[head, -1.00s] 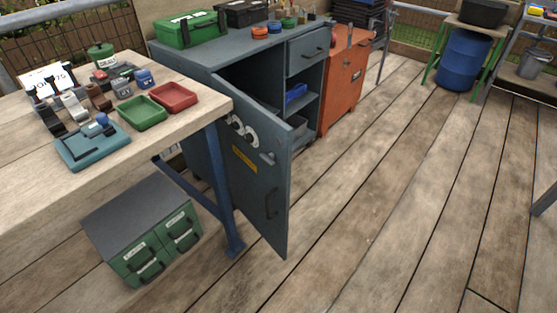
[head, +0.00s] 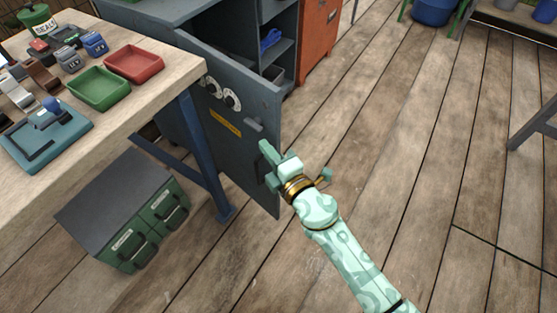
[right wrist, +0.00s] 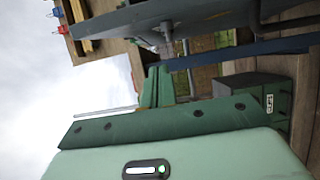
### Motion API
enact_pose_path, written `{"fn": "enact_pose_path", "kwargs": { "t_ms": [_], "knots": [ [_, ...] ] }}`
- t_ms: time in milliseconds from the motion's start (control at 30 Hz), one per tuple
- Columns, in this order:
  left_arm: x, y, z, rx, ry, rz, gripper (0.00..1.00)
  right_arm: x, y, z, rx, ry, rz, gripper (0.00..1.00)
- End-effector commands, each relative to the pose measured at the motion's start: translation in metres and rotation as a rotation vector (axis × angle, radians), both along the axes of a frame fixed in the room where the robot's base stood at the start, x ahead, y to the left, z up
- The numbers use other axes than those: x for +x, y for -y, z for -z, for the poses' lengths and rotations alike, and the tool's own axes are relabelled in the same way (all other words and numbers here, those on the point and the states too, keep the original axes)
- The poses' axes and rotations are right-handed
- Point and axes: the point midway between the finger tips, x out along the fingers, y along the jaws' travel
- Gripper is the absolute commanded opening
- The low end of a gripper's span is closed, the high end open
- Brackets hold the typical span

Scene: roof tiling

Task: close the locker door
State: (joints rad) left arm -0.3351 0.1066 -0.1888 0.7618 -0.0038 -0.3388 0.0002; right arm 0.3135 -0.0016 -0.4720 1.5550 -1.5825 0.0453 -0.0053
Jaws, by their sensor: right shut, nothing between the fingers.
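The grey-blue locker door (head: 228,143) stands open in the head view, swung out from the grey cabinet (head: 285,50). It has two round white dials, a yellow label and a small latch (head: 252,125). My right gripper (head: 267,158) is shut and empty, close to the outer face of the door near its free edge. It hides most of the door's handle, and I cannot tell whether it touches the door. In the right wrist view the shut fingers (right wrist: 156,88) show beyond the green gripper body. My left gripper is not in view.
A wooden workbench (head: 150,88) with trays and small tools stands left of the door, its blue leg (head: 207,150) close by. A green drawer box (head: 125,205) sits below it. An orange cabinet (head: 318,35) stands behind.

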Motion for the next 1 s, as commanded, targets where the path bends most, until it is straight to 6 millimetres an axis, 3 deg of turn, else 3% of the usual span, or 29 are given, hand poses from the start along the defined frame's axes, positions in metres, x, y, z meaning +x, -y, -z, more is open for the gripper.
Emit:
{"fn": "enact_pose_path", "kwargs": {
  "t_ms": [167,333,600,1000],
  "knots": [
    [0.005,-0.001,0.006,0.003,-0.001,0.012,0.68,0.032,-0.016,0.003,0.000,-0.002,0.000,0.00],
    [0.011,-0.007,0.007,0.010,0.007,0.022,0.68,0.048,0.005,0.002,-0.001,-0.003,0.002,0.00],
    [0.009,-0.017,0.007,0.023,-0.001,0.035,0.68,0.055,0.014,0.002,0.000,-0.004,0.001,0.00],
    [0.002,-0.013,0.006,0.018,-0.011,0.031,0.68,0.055,0.014,0.002,-0.001,-0.003,-0.012,0.00]
  ]
}}
